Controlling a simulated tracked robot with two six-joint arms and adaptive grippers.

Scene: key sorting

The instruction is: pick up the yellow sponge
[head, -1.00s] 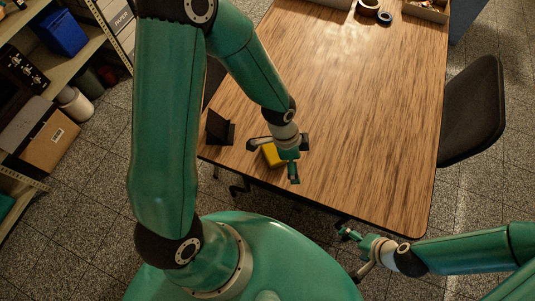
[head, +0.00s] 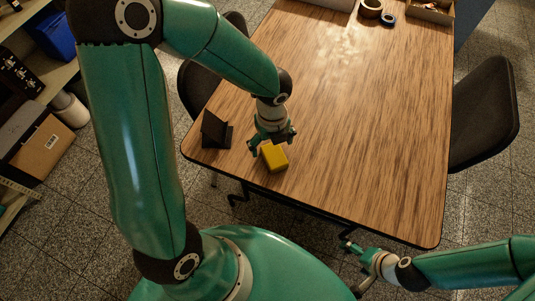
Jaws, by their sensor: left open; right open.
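The yellow sponge (head: 274,158) is a small block lying on the wooden table (head: 350,120), near its front left part. My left gripper (head: 272,146) is just behind and above the sponge, with its fingers apart and pointing toward it. One finger overlaps the sponge's far left edge in the picture; I cannot tell whether it touches. My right gripper (head: 348,246) is open and empty, off the table's front edge, low at the right.
A black stand (head: 216,131) is on the table left of the sponge. Tape rolls (head: 371,9) and an open box (head: 430,11) are at the far edge. Black chairs stand at the left (head: 205,85) and right (head: 487,115). The table's middle is clear.

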